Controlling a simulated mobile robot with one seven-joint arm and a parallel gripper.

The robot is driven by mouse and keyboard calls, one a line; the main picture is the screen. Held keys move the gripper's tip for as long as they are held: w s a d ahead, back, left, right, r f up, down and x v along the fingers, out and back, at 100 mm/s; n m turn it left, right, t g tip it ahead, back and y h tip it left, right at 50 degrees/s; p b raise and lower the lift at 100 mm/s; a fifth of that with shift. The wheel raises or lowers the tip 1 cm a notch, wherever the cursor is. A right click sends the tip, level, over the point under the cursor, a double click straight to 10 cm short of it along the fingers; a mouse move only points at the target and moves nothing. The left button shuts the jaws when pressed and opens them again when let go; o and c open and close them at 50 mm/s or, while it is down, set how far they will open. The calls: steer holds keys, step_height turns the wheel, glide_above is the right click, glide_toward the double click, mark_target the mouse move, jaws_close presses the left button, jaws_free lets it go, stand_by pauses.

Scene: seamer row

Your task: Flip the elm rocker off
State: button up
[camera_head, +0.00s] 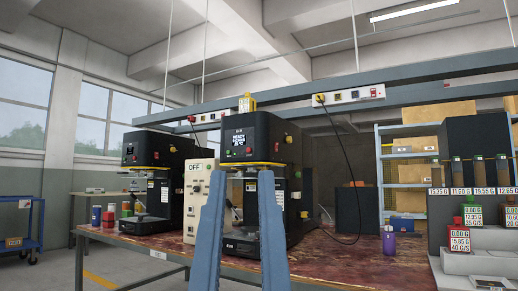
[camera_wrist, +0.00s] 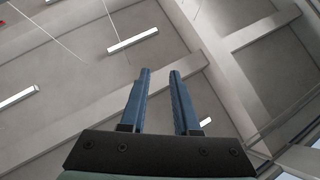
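Two black seamer machines stand on the bench, one in the centre (camera_head: 268,150) and one to its left (camera_head: 168,150). The name labels are too small to read, so I cannot tell which is elm. Between them stands a cream control box (camera_head: 190,215) with an "OFF" plate (camera_head: 200,166) and small dark controls on its face; no rocker's position can be made out. My gripper (camera_head: 243,174) points up in front of the centre machine, its two blue fingers apart and empty. The wrist view shows the open fingers (camera_wrist: 160,72) against the ceiling.
The red-brown bench top (camera_head: 340,262) holds coloured cans (camera_head: 108,215) at left and a purple bottle (camera_head: 388,240) at right. A grey stand with labelled bottles (camera_head: 473,215) is at far right. A beam with switch boxes (camera_head: 348,96) and a hanging cable runs overhead.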

steer(key=shift+r+p, duration=0.4)
steer(key=shift+r, duration=0.1)
steer(key=shift+c, duration=1.2)
step_height(320, 180, up, 47)
steer(key=p, duration=4.7)
steer(key=shift+r, duration=0.2)
jaws_close()
steer(key=shift+f, duration=0.1)
